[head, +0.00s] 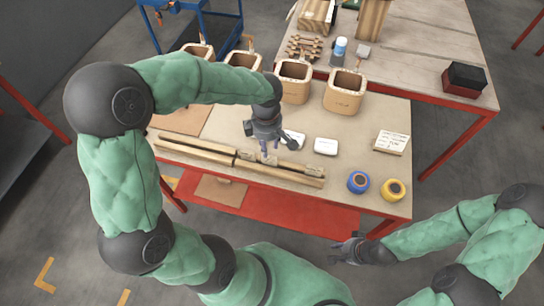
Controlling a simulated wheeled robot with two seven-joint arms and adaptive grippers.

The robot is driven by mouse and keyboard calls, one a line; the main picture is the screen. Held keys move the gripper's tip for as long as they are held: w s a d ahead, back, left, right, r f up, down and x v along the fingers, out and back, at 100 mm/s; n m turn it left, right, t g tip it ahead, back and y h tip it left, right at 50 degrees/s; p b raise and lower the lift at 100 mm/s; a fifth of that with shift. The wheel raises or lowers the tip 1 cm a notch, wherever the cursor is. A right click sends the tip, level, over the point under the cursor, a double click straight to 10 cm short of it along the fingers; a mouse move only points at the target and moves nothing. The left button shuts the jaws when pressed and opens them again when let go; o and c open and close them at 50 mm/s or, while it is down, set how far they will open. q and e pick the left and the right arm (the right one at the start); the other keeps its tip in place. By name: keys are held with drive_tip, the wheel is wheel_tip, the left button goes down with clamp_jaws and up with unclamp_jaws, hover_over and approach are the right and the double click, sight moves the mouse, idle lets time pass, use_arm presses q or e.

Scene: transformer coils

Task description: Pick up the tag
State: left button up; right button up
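A white card with dark print (392,141), which may be the tag, lies on the right part of the beige table. Two small white pieces lie nearer the middle: a rounded one (325,146) and another (297,139) partly hidden by my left gripper. I cannot tell whether either is a tag. My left gripper (268,152) points down over the table, close to the wooden bars and left of these white pieces. Its fingers are too small to read. My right gripper (338,250) is in front of the table's front edge, away from the table's objects; its opening is unclear.
Wooden bars (290,175) lie along the front edge. Several wooden coil boxes (345,92) line the back. A blue spool (358,182) and a yellow spool (393,189) stand at front right. A second table behind holds a dark red-based box (464,80).

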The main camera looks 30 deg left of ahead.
sight(269, 159)
use_arm(q)
drive_tip(key=shift+w+d+f+b, duration=0.15)
drive_tip(key=shift+f+b, duration=0.55)
drive_tip(key=shift+f, duration=1.55)
drive_tip(key=shift+w+f+b, duration=0.1)
drive_tip(key=shift+f+b, duration=0.55)
drive_tip(key=shift+f, duration=1.55)
clamp_jaws()
